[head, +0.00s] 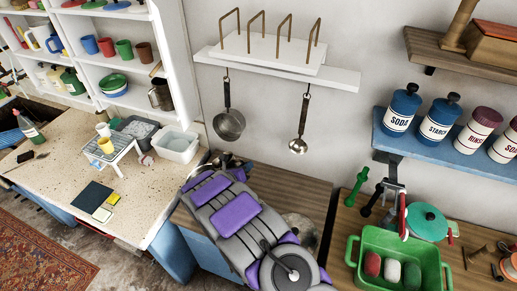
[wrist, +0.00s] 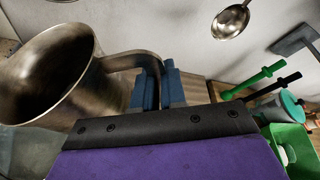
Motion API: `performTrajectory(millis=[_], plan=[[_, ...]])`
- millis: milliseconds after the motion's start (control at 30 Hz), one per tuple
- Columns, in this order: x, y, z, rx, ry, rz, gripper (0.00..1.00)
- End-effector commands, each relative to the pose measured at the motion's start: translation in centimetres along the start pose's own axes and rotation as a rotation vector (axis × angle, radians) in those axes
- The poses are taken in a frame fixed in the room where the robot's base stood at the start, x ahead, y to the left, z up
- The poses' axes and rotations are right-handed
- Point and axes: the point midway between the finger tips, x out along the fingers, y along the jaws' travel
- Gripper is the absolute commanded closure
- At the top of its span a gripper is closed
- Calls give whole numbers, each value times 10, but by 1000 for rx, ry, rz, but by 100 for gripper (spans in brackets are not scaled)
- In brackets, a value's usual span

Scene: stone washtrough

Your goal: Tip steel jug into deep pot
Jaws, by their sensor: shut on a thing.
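The steel jug (wrist: 48,82) fills the left of the wrist view, tilted, its wide mouth facing left. My gripper (wrist: 161,80) is shut on its curved handle with blue fingers. In the head view my purple and grey arm reaches up and left over a wooden worktop (head: 285,182). Its far end hides the gripper and most of what it holds; only bits of dark metal show there. I cannot pick out the deep pot with certainty. A teal lidded vessel with red handles (head: 428,220) stands at the right.
A pan (head: 229,123) and a ladle (head: 298,145) hang on the wall above my arm. A green crate (head: 350,250) stands at the right. A water-filled white basin (head: 177,160) and a small rack (head: 108,147) stand on the left counter. Another metal jug (head: 161,95) is by the shelves.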

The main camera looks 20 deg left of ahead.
Motion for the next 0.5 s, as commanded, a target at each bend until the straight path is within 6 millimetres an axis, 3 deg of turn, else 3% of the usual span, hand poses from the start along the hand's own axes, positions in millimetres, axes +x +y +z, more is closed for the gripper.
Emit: performTrajectory(millis=[200,500], plan=[[-24,25,-22,10,12,-18,100],[-32,34,-39,30,18,-24,100]])
